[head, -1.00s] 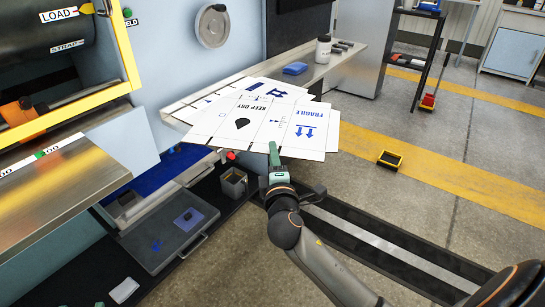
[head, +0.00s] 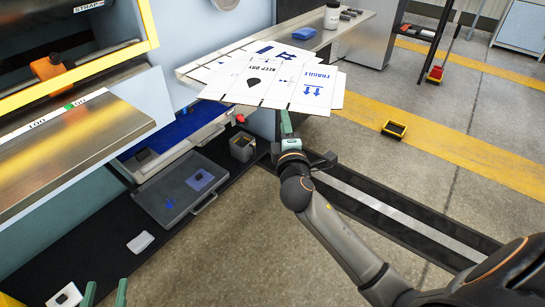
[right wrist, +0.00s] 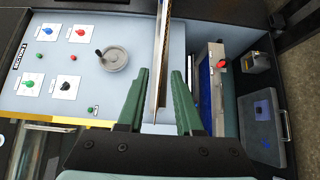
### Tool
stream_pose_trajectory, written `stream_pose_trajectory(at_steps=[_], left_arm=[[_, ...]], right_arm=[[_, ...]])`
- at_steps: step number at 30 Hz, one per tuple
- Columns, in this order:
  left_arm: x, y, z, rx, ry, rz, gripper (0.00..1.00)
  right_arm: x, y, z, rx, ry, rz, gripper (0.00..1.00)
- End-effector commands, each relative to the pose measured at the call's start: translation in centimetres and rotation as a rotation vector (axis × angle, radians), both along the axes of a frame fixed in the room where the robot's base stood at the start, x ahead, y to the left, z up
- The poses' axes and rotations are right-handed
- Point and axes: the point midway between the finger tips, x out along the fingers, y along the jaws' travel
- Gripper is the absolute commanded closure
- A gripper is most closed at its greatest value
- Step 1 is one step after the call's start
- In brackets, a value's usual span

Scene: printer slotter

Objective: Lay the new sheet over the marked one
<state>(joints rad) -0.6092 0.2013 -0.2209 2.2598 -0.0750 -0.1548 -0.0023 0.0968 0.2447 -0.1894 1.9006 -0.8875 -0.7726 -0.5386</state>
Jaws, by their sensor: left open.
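Printed white sheets (head: 262,95) lie overlapped on the steel shelf, with FRAGILE, KEEP DRY, blue arrows and a black drop shape showing. Their near edges overhang the shelf front. I cannot tell which is the new sheet and which the marked one. My right gripper (head: 286,122) is at the front edge of the sheets. In the right wrist view, the fingers of my right gripper (right wrist: 160,85) stand apart, with a thin sheet edge (right wrist: 163,45) between them and gaps on both sides. My left gripper (head: 105,294) is open and empty at the bottom edge of the head view.
The shelf (head: 345,20) carries a blue block (head: 304,33) and a white bottle (head: 332,14). At left is a yellow-framed machine with a steel ledge (head: 75,150). A yellow-black box (head: 395,129) sits on open floor.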

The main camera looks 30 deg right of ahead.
Motion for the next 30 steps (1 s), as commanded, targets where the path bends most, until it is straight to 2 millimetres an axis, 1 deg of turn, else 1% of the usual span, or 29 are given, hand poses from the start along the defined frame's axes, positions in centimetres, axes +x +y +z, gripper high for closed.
stream_pose_trajectory(at_steps=[2,5,6,8,9,10,11,12,15,18,21,24,30], left_arm=[[0.0,0.0,0.0,-0.001,0.0,0.0,0.45],[0.1,0.0,0.0,-0.001,-0.002,0.001,0.45],[0.1,0.0,0.1,-0.001,-0.003,0.001,0.45],[0.2,0.0,0.1,-0.001,-0.005,0.0,0.45],[0.2,0.0,0.2,-0.001,-0.007,0.0,0.45],[0.2,0.0,0.2,-0.001,-0.008,0.0,0.45],[0.2,0.0,0.2,-0.001,-0.008,0.0,0.45],[0.2,0.0,0.3,-0.002,-0.009,0.0,0.45],[0.2,0.0,0.3,-0.002,-0.011,0.0,0.45],[0.2,0.0,0.3,-0.001,-0.012,0.0,0.45],[0.2,0.0,0.3,-0.001,-0.012,0.0,0.45],[0.2,0.0,0.3,-0.001,-0.012,0.0,0.45],[0.2,0.0,0.3,-0.001,-0.012,0.0,0.45]], right_arm=[[-0.4,0.6,-0.9,0.034,0.005,0.026,0.66],[-1.8,3.1,-3.4,0.169,0.018,0.122,0.66],[-2.8,4.6,-4.7,0.256,0.023,0.175,0.66],[-4.8,7.1,-6.6,0.418,0.029,0.261,0.66],[-6.4,8.9,-7.6,0.54,0.031,0.314,0.66],[-7.6,10.1,-8.1,0.633,0.033,0.349,0.66],[-8.7,11.3,-8.5,0.727,0.031,0.382,0.66],[-10.3,12.6,-8.8,0.847,0.028,0.417,0.66],[-13.8,15.2,-8.7,1.122,0.013,0.475,0.66],[-16.1,16.5,-8.0,1.326,-0.008,0.498,0.66],[-17.4,17.1,-7.5,1.44,-0.024,0.505,0.66],[-17.7,17.2,-7.3,1.481,-0.031,0.508,0.66],[-17.7,17.2,-7.3,1.478,-0.032,0.508,0.66]])
